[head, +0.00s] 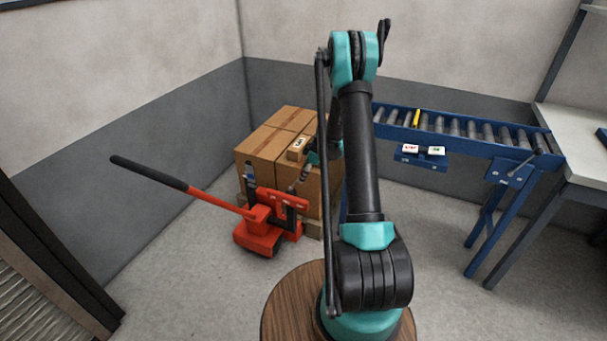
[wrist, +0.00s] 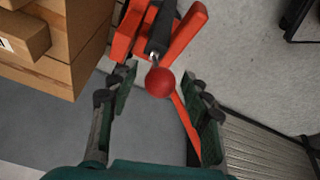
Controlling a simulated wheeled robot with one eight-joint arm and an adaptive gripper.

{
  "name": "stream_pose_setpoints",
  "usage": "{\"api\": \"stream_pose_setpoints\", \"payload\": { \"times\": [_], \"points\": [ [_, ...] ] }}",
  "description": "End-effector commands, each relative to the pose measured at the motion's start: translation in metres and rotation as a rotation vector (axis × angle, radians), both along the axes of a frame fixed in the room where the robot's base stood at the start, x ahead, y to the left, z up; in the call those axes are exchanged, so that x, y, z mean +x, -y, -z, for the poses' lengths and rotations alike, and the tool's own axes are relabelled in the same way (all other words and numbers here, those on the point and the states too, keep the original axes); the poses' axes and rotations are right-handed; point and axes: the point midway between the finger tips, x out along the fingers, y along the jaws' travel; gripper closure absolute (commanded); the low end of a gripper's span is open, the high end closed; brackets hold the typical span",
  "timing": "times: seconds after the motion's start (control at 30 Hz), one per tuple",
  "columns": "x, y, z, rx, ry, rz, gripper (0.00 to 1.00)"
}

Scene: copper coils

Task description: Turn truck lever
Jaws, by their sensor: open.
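The red pallet truck (head: 262,228) stands in front of the stacked boxes, its long red handle with a black grip (head: 150,173) sloping up to the left. In the wrist view, a lever with a red ball knob (wrist: 159,82) on a dark rod (wrist: 162,32) rises from the red truck body (wrist: 187,30). My gripper (wrist: 160,98) is open, with one finger on each side of the knob and a visible gap to both. In the head view my gripper (head: 300,182) is small, near the truck's top, and partly hidden by my arm; I cannot make out the knob there.
Cardboard boxes (head: 264,142) on a pallet stand right behind the truck. A blue roller conveyor (head: 470,128) and a pale bench (head: 580,140) are at the right. A dark door frame (head: 50,255) is at the left. The floor left of the truck is clear.

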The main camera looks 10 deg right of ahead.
Motion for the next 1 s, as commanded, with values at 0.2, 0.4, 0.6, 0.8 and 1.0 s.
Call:
{"api": "stream_pose_setpoints", "payload": {
  "times": [0.2,0.4,0.6,0.8,1.0],
  "points": [
    [0.0001,0.0001,-0.0001,0.000,0.000,0.000,0.54],
    [0.0000,0.0001,-0.0003,0.000,0.000,0.000,0.79],
    [0.0000,0.0001,-0.0003,0.000,0.000,0.000,1.00],
    [0.0001,0.0002,-0.0004,0.000,0.000,0.000,1.00],
    [0.0023,-0.0032,-0.0025,-0.020,-0.014,-0.002,1.00]
  ]
}}
